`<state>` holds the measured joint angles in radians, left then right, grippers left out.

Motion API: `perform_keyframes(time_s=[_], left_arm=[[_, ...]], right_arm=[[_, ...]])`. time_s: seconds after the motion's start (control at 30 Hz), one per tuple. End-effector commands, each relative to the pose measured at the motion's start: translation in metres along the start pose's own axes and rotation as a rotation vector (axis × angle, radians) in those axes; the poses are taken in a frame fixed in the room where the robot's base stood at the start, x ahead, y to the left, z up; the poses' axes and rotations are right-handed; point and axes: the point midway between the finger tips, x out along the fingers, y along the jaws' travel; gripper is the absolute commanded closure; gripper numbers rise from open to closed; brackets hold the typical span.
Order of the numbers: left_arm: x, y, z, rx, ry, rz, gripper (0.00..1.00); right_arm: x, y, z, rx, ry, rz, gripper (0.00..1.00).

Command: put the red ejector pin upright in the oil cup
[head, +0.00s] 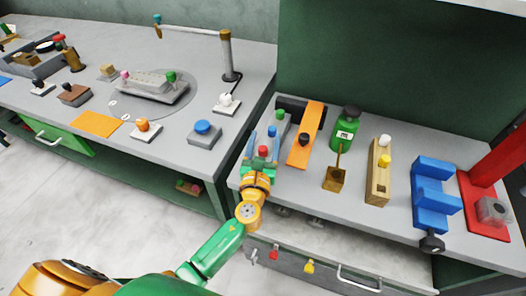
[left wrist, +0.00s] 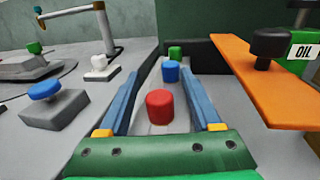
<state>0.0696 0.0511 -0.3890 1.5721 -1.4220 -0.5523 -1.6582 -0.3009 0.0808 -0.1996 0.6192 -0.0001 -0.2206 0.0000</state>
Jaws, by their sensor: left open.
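The red ejector pin (left wrist: 160,106) stands with its red head up, nearest in a row with a blue-headed pin (left wrist: 170,71) and a green-headed pin (left wrist: 175,52) on a grey rack. The red head also shows in the head view (head: 263,150). My left gripper (head: 262,141) is open, its two blue fingers on either side of the red head with gaps showing. The pin's shaft is hidden. A small brass square cup (head: 333,180) with a stick standing in it is to the right; I cannot tell surely that it is the oil cup. My right gripper is out of view.
An orange plate (head: 310,130) with a black knob lies right of the rack. Beyond it stand a green oil can (head: 344,138), a wooden block (head: 377,180), a blue vise (head: 430,190) and a red press (head: 485,200). Left is another bench with a blue button (head: 203,128).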

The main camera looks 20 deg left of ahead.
Motion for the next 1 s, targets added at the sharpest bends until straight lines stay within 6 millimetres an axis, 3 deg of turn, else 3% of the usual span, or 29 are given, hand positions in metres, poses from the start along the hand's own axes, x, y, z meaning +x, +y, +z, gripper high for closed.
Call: perform_keyframes(time_s=[0.07,0.2,0.3,0.6,0.9,1.0], left_arm=[[0.0,0.0,0.0,0.0,0.0,0.0,0.4],[0.0,0.0,0.0,0.001,0.0,0.0,0.78],[-0.001,0.0,0.0,0.001,0.0,0.0,1.0],[-0.001,0.0,0.003,0.001,0.001,0.0,1.0],[-0.001,0.0,0.082,0.0,-0.003,0.0,1.0],[-0.003,0.0,0.097,0.001,-0.003,0.002,1.0]], right_arm=[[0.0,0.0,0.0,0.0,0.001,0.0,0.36],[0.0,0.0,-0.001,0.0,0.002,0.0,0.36],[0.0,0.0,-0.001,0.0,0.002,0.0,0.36],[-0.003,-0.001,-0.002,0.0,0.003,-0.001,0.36],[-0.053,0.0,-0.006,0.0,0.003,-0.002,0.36],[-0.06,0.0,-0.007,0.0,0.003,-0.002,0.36]])
